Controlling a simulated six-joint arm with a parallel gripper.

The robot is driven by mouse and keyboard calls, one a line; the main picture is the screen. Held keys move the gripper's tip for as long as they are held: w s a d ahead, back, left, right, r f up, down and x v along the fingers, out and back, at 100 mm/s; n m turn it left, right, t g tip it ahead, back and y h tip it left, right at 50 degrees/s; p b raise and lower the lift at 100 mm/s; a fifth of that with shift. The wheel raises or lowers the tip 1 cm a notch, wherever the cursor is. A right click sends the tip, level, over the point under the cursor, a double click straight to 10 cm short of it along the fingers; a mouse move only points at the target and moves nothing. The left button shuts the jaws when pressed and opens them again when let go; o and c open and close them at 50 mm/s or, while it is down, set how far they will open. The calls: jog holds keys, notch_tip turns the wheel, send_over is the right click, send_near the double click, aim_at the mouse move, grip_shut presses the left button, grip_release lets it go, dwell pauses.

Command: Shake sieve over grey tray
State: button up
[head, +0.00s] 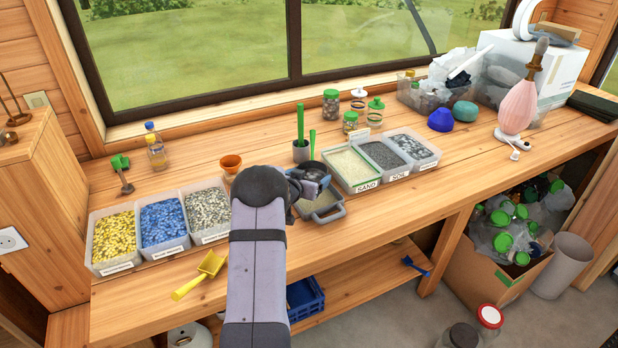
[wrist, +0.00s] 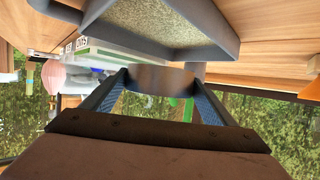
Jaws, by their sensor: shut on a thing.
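In the head view my gripper (head: 311,185) is over the workbench, partly hidden by my own arm. The grey tray (head: 331,216) lies just below and in front of it, with part of its rim and floor showing. In the wrist view the grey tray (wrist: 228,38) is at the top, with pale, speckled grains on its floor. My gripper (wrist: 160,82) is shut on a curved brownish band, which seems to be part of the sieve (wrist: 162,79). The sieve's mesh and contents are hidden. I cannot tell how far it is above the tray.
White-framed bins of sand (head: 352,168), soil (head: 382,155) and grey stones (head: 415,149) stand to the right. Bins of yellow (head: 112,236), blue (head: 162,224) and grey pebbles (head: 207,207) stand to the left. A yellow scoop (head: 203,272) lies near the front edge.

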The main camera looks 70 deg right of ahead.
jog(key=shift+a+r+p, duration=0.25)
jog(key=shift+r+p, duration=0.4)
jog(key=shift+r, duration=0.2)
jog(key=shift+a+r+p, duration=0.2)
jog(key=shift+r+p, duration=0.4)
jog(key=shift+r, duration=0.2)
jog(key=shift+a+r+p, duration=0.25)
jog(key=shift+r+p, duration=0.4)
jog(key=shift+r, duration=0.2)
